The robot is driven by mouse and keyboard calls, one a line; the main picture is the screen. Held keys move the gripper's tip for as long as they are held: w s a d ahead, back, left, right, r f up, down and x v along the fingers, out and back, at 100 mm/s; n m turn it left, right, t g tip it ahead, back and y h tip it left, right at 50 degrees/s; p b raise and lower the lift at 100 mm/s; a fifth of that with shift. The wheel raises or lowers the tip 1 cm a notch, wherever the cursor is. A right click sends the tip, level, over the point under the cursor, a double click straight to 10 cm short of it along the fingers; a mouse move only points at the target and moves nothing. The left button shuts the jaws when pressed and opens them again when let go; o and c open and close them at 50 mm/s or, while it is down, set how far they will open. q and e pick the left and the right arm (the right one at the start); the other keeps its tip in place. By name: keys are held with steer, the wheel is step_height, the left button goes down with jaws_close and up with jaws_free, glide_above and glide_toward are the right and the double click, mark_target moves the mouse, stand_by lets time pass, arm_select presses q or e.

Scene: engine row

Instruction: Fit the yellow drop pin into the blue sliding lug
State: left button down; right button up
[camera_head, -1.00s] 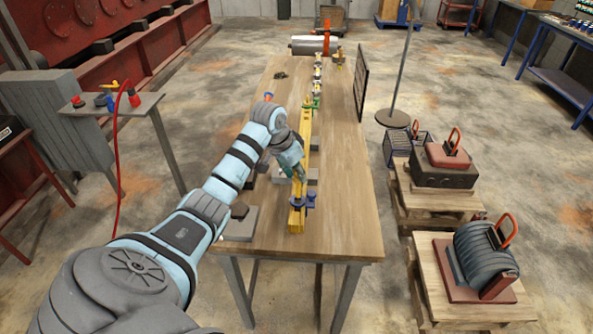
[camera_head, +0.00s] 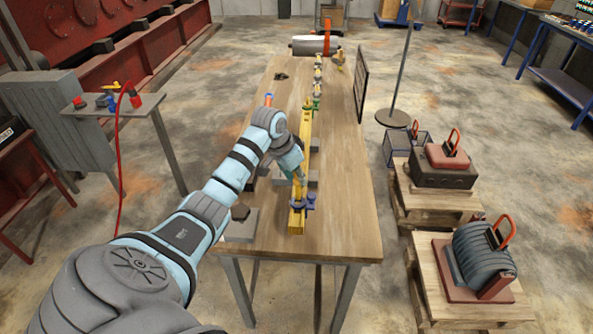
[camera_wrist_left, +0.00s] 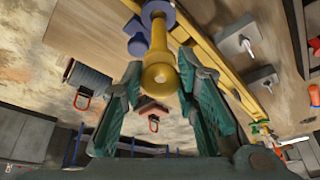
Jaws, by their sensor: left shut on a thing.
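The blue sliding lug (camera_head: 309,203) sits on the long yellow bar (camera_head: 305,130), near its front end on the table. My left gripper (camera_head: 301,184) is just above and behind the lug, its fingers small in the head view. In the left wrist view, the yellow drop pin (camera_wrist_left: 158,52) lies between the fingers of the left gripper (camera_wrist_left: 160,95), its round end towards the camera. The gripper is shut on it. The pin's far end meets the blue lug (camera_wrist_left: 158,10); I cannot tell how deep it sits. My right gripper is not in view.
The wooden table (camera_head: 350,220) is clear at its right front. Grey blocks flank the bar, and a grey plate (camera_head: 240,226) lies left of it. A dark upright panel (camera_head: 361,83) stands at the right edge. Pallets (camera_head: 440,300) with equipment stand right of the table.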

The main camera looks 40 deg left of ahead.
arm_select(q)
steer(key=shift+f+b, duration=0.45)
steer(key=shift+f, duration=0.8)
steer(key=shift+r, duration=0.15)
steer(key=shift+r+p, duration=0.45)
steer(key=shift+r, duration=0.4)
steer(key=shift+f+b, duration=0.35)
steer(key=shift+f, duration=0.6)
stand_by(0.5)
steer(key=c, duration=1.2)
jaws_free()
